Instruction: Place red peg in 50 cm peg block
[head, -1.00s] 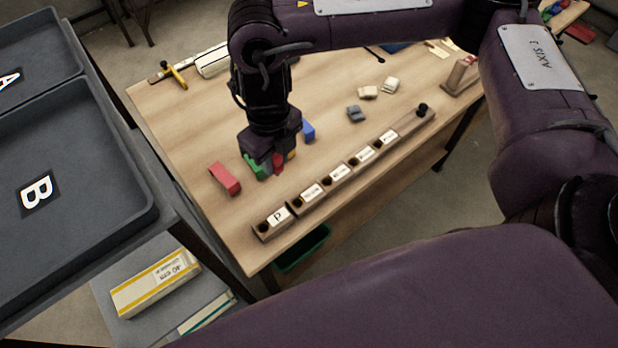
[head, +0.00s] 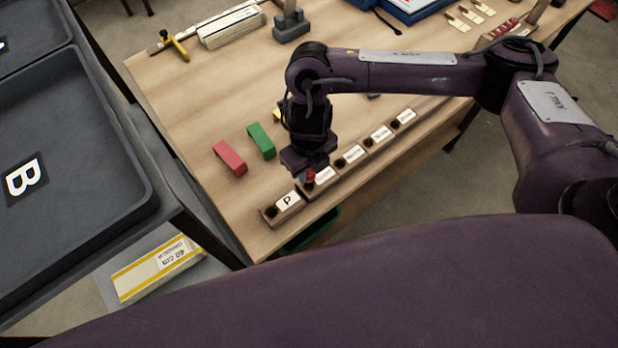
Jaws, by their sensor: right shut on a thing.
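A row of wooden peg blocks (head: 270,214) with holes and white labels runs along the table's front edge. The nearest label reads "P"; the other labels are too small to read, so I cannot tell which block is the 50 cm one. My right gripper (head: 309,170) points down and is shut on a small red peg (head: 311,176). It holds the peg over or beside the hole of the second block from the left; whether the peg has entered the hole is hidden. My left gripper is not in view.
A red block (head: 230,158) and a green block (head: 261,140) lie left of my gripper on the wooden table (head: 190,100). A dark tray marked B (head: 90,160) stands at left. A grey block (head: 291,27) stands at the back. The middle left of the table is clear.

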